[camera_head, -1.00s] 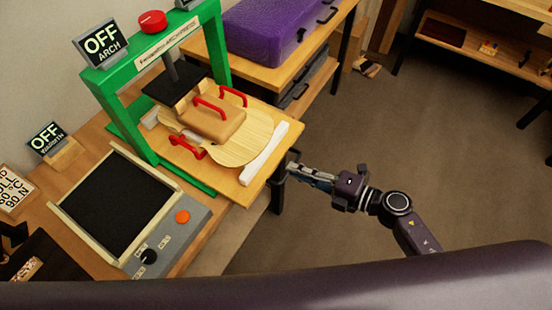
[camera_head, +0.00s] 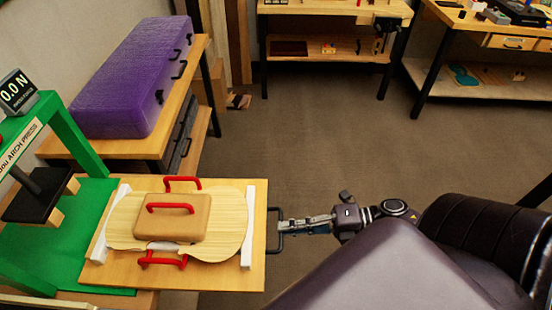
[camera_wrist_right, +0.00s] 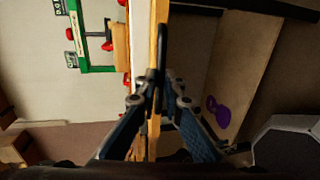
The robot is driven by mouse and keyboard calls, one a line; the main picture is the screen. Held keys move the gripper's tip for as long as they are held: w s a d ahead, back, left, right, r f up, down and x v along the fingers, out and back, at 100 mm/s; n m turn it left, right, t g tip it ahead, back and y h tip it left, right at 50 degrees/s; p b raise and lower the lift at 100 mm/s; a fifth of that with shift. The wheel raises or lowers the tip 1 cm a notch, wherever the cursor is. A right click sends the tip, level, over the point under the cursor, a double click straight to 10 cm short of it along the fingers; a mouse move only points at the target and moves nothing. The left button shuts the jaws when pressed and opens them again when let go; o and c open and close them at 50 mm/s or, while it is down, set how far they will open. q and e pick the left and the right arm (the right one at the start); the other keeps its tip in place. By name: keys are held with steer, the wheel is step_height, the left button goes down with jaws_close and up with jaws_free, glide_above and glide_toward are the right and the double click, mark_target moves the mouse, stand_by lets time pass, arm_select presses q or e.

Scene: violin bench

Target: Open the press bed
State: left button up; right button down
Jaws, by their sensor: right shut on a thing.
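The press bed (camera_head: 215,275) is a flat wooden board that lies pulled out to the right of the green arch press (camera_head: 75,140). On it lie a pale violin plate (camera_head: 232,215), a tan block with a red handle (camera_head: 185,228) and white strips at both ends. A black handle (camera_head: 274,243) stands on the bed's right edge. My right gripper (camera_head: 284,228) is shut on this handle. In the right wrist view, the fingers (camera_wrist_right: 158,92) close on the black handle bar (camera_wrist_right: 162,62). My left gripper is not in view.
The black pressing pad (camera_head: 32,208) hangs left of the violin plate, clear of it. A display (camera_head: 16,92) reads 0.0 N. A purple case (camera_head: 135,75) sits on a wooden bench behind the bed. The floor (camera_head: 330,135) to the right is open. More workbenches stand at the back.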

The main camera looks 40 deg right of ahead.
steer(key=shift+s+d, duration=0.1)
steer(key=shift+d, duration=0.1)
steer(key=c, duration=2.3)
jaws_free()
steer(key=shift+c, duration=0.2)
steer(key=v, duration=1.2)
steer(key=shift+f, duration=0.1)
